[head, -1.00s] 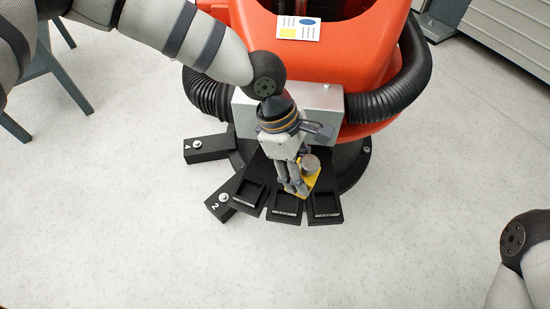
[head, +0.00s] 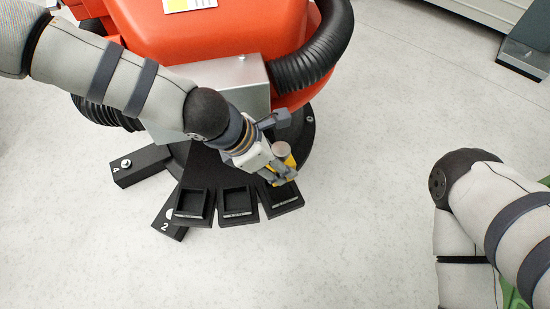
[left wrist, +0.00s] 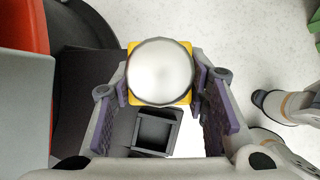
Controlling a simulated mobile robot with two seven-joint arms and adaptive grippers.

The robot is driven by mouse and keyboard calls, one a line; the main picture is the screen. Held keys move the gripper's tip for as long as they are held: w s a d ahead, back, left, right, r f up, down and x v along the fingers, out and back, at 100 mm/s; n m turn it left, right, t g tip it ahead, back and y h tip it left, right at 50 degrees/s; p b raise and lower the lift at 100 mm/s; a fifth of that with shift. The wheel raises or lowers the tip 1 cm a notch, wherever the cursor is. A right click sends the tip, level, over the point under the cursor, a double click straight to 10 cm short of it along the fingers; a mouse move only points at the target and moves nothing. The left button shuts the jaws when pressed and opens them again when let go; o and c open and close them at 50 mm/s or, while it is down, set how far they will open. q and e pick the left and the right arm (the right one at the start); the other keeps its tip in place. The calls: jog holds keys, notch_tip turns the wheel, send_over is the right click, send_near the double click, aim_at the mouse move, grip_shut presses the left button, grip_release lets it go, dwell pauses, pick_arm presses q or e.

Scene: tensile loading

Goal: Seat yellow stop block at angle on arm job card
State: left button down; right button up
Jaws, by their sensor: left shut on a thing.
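The yellow stop block (head: 291,161), with a round silver knob on top, is between the fingers of my left gripper (head: 283,172). In the left wrist view the knob (left wrist: 160,73) hides most of the block, and the left gripper's fingers (left wrist: 163,95) close on its two sides. In the head view the block is at the rear of the rightmost black tray (head: 283,202); I cannot tell whether it touches. The job card (head: 190,4), white with a yellow patch, lies on the orange arm, cut by the top edge. My right gripper is out of view.
Two more open black trays, the left (head: 191,206) and the middle (head: 238,204), look empty. Black arms marked 4 (head: 140,166) and 2 (head: 168,222) carry silver pegs. A silver box (head: 215,85) and black hose (head: 315,55) stand behind. The floor in front is clear.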

pick_arm(q)
jog(key=shift+r+p, duration=0.1)
jog(key=shift+p, duration=0.3)
jog(key=shift+f+b, duration=1.4)
jog(key=shift+f, duration=1.55)
jog(key=shift+r+p, duration=0.1)
jog(key=shift+p, duration=0.65)
jog(key=shift+f+b, duration=0.7)
jog(key=shift+f, duration=1.15)
jog(key=c, duration=0.8)
grip_release()
jog(key=shift+c, duration=0.2)
jog(key=shift+f, duration=0.15)
jog(key=v, duration=1.2)
